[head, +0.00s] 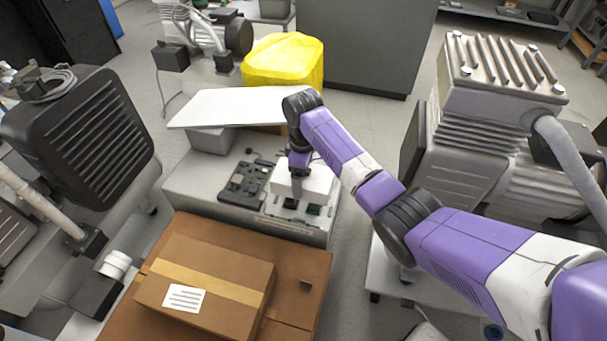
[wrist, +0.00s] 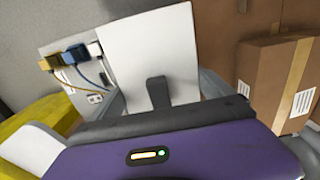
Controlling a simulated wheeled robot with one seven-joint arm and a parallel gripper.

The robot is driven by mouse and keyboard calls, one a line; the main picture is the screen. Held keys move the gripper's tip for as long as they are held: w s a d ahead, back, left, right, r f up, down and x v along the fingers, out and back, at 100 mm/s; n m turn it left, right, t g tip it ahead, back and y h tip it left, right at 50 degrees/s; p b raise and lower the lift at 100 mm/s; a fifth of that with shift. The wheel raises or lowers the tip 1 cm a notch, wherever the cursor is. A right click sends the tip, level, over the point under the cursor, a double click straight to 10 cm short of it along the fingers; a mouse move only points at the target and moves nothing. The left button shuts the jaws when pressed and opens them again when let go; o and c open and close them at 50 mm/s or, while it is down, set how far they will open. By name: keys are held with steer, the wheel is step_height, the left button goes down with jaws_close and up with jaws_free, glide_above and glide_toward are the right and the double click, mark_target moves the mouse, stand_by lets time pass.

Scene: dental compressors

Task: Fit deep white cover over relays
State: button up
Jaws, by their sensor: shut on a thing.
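The deep white cover (head: 313,180) is a box-like piece above the right part of the grey cabinet top. My gripper (head: 298,184) points down and is shut on the cover. In the wrist view one dark finger of my gripper (wrist: 158,92) lies against a broad white face, apparently the cover (wrist: 145,50). Small black blocks, likely the relays (head: 290,203), show just below the cover's near edge. The cover hides whatever lies under it, and I cannot tell whether it touches the cabinet top.
A dark circuit unit (head: 243,182) lies left of the cover on the cabinet (head: 195,182). A white panel (head: 225,108) stands raised behind. Cardboard boxes (head: 205,260) are in front. Compressors (head: 85,135) stand left and right. Yellow and blue cables (wrist: 75,58) show in the wrist view.

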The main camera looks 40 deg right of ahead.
step_height(320, 180, down, 5)
steer(key=b, duration=0.3)
steer(key=shift+r+b, duration=0.2)
steer(key=shift+b, duration=0.1)
steer(key=shift+p, duration=0.7)
stand_by(0.7)
steer(key=shift+f+b, duration=0.8)
steer(key=shift+f, duration=0.75)
steer(key=shift+f, duration=0.35)
steer(key=shift+f+b, duration=0.65)
steer(key=shift+f, duration=0.35)
steer(key=o, duration=1.2)
steer(key=shift+o, duration=0.2)
